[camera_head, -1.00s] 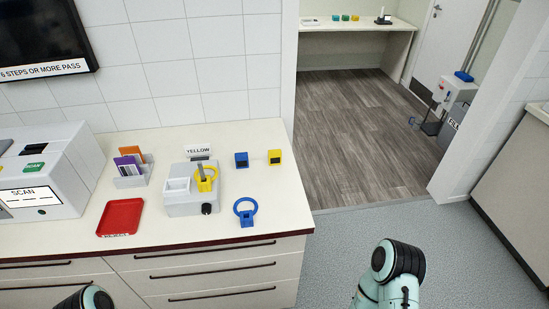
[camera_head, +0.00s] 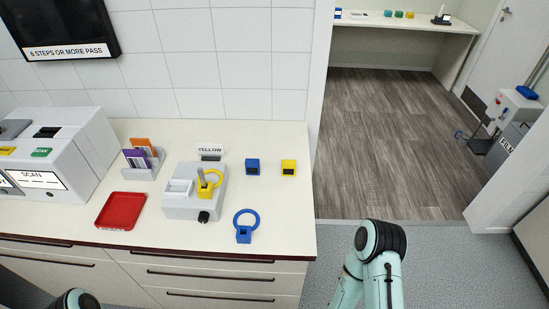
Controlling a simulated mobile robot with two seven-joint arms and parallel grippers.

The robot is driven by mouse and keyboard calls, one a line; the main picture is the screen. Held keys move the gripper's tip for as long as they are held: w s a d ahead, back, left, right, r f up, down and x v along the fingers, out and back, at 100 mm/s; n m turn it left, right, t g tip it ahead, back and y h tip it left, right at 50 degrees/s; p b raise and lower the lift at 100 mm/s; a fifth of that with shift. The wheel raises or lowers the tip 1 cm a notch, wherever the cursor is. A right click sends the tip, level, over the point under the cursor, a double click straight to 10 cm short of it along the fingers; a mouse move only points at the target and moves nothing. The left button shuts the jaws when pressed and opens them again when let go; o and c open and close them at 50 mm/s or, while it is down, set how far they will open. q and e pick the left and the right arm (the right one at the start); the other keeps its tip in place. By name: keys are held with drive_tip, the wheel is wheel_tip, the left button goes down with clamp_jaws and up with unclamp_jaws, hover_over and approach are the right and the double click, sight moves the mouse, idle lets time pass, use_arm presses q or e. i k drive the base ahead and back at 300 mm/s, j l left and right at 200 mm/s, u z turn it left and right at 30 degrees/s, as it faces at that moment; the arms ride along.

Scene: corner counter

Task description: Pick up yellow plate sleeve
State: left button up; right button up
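Two yellow things on the counter could be the yellow plate sleeve; I cannot tell which. One is a small yellow block (camera_head: 288,168) with a dark opening, at the counter's right side. The other is a yellow ring-shaped piece (camera_head: 216,180) around a grey post on the grey fixture (camera_head: 180,211), behind which stands a "YELLOW" sign (camera_head: 210,149). Only parts of my two arms show, at the bottom left and bottom right. Both of my grippers are outside the picture.
A blue block (camera_head: 253,167) sits left of the yellow block. A blue ring piece (camera_head: 244,235) lies near the front edge. A red tray (camera_head: 121,211), a card holder (camera_head: 143,168) and a scanner (camera_head: 45,180) stand left. Open floor (camera_head: 395,145) lies beyond the doorway.

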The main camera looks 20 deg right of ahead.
sight(288, 166)
drive_tip(key=i+l+u, duration=0.15)
drive_tip(key=l+u, duration=0.75)
drive_tip(key=l, duration=0.15)
drive_tip(key=l+u, duration=0.45)
drive_tip(key=l, duration=0.15)
drive_tip(key=k+l+u, duration=0.1)
drive_tip(key=l+u, duration=0.35)
drive_tip(key=k+l+u, duration=0.2)
drive_tip(key=l+u, duration=0.25)
drive_tip(key=l, duration=0.15)
drive_tip(key=k+l+u, duration=0.25)
drive_tip(key=l+u, duration=0.25)
